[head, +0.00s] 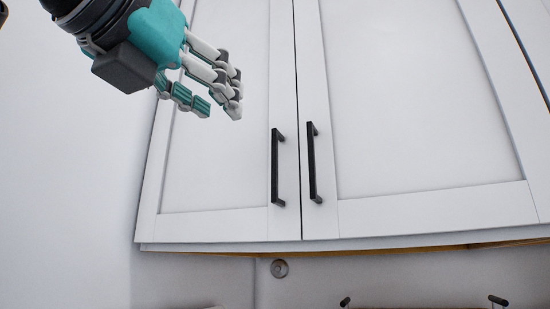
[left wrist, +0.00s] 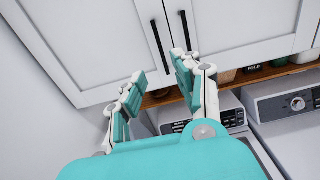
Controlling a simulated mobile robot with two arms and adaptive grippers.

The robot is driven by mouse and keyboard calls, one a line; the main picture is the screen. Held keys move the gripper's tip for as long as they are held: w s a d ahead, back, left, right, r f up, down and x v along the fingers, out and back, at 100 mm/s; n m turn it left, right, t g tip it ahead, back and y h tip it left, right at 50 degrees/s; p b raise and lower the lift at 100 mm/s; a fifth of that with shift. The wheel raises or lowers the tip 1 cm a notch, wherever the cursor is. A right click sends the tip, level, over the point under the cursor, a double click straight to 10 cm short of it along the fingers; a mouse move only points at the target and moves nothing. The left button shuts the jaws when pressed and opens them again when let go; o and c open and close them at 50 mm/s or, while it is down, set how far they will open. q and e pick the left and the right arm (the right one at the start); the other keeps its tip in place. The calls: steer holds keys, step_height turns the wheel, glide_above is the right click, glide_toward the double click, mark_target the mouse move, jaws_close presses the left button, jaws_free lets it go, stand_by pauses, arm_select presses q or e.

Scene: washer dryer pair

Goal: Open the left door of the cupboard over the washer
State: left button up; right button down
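The white left cupboard door (head: 235,160) is shut, its edge close beside the right door (head: 410,120). Its black vertical bar handle (head: 276,168) is near its right edge. The right door's matching handle (head: 313,162) stands just beside it. In the left wrist view the left door's handle (left wrist: 160,47) is beyond the fingers. My left gripper (head: 219,108), teal and white, is open and empty in front of the left door, above and left of its handle and apart from it. The gripper's spread fingers also show in the left wrist view (left wrist: 158,75). My right gripper is not in view.
A bare wall (head: 60,190) stands left of the cupboard. Below it are a round wall fitting (head: 279,268) and a wooden shelf (left wrist: 222,85) with small items. Two appliances, one with a knob (left wrist: 298,103), stand lower down. The space before the doors is clear.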

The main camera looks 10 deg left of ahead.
mark_target(273, 153)
arm_select(q)
steer(key=w+d+p, duration=0.1)
steer(key=w+p, duration=0.1)
steer(key=w, duration=0.3)
steer(key=w+d+p, duration=0.1)
steer(key=w+p, duration=0.1)
steer(key=w, duration=0.4)
steer(key=w+d+p, duration=0.1)
steer(key=w+p, duration=0.1)
steer(key=w, duration=0.4)
steer(key=shift+d, duration=0.15)
steer(key=shift+c, duration=0.4)
jaws_close()
